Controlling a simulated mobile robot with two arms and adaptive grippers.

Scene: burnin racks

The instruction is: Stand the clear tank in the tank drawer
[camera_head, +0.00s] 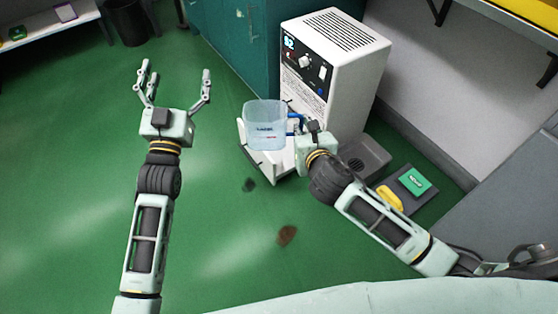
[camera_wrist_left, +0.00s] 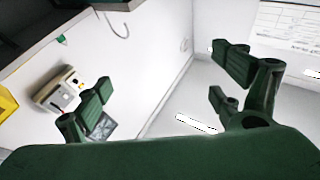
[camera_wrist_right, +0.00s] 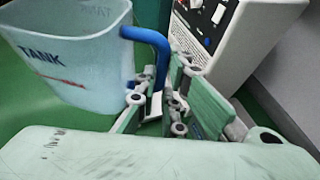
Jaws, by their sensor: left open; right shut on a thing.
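The clear tank (camera_head: 265,128) is a bluish, open-topped container with a blue handle. It looks upright in the head view, above or in the white tank drawer (camera_head: 272,167) pulled out from the white machine. I cannot tell whether its base touches the drawer. My right gripper (camera_head: 298,124) is shut on the tank's blue handle, at the tank's right side. In the right wrist view the tank (camera_wrist_right: 75,75) fills the upper left and the handle (camera_wrist_right: 158,50) runs down between the fingers. My left gripper (camera_head: 177,75) is open and empty, well left of the tank.
The white machine (camera_head: 335,70) with a dark control panel stands behind the drawer, beside a teal cabinet (camera_head: 236,45). A grey tray (camera_head: 365,160) and a dark mat with a green box (camera_head: 414,181) and a yellow item (camera_head: 389,198) lie to the right.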

